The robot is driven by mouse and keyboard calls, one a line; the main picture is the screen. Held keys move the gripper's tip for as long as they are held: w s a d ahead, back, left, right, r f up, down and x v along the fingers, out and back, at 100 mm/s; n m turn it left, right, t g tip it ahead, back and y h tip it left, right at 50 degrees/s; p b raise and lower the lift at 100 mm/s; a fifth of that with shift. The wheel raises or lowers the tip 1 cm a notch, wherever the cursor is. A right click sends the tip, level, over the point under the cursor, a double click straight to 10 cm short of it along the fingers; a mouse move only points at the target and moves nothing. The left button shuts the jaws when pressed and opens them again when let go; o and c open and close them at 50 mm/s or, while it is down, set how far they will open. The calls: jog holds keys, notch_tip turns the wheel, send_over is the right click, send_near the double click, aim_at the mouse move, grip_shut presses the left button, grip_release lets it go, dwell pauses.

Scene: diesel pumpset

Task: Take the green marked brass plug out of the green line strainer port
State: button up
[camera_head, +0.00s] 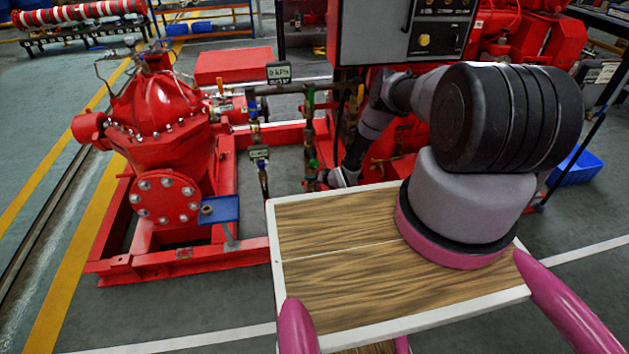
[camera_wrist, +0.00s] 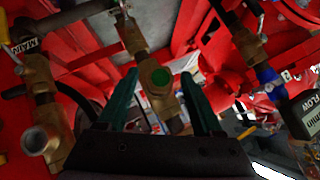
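The green line strainer (camera_wrist: 152,62) is a brass fitting in the middle of the wrist view. My gripper (camera_wrist: 163,88) is open, with one dark green finger on each side of the strainer's port end. I cannot tell whether the fingers touch the brass. In the head view my gripper (camera_head: 324,177) is small, beside the pipework, and a little green (camera_head: 313,163) shows near it. The plug itself cannot be made out there.
Other brass fittings flank it: one with a grey open-looking end (camera_wrist: 36,139) at left, a blue-marked one (camera_wrist: 266,76) at right. Gauge displays (camera_head: 278,72) hang on the pipes. A blue shelf (camera_head: 228,208) holds a small brass piece (camera_head: 207,209). A red pump (camera_head: 160,120) stands left.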

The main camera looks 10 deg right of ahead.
jog(key=m+y, duration=0.1)
jog(key=y, duration=0.1)
jog(key=m+t+y, duration=0.1)
jog(key=y, duration=0.1)
jog(key=shift+d+f+m, duration=0.15)
jog(key=shift+f+m, duration=0.05)
jog(key=shift+m, duration=0.2)
jog(key=shift+c, duration=0.4)
grip_shut()
jog(key=shift+r+n+g+h, duration=0.2)
jog(key=shift+n+g+h, duration=0.2)
jog(key=shift+n+h, duration=1.35)
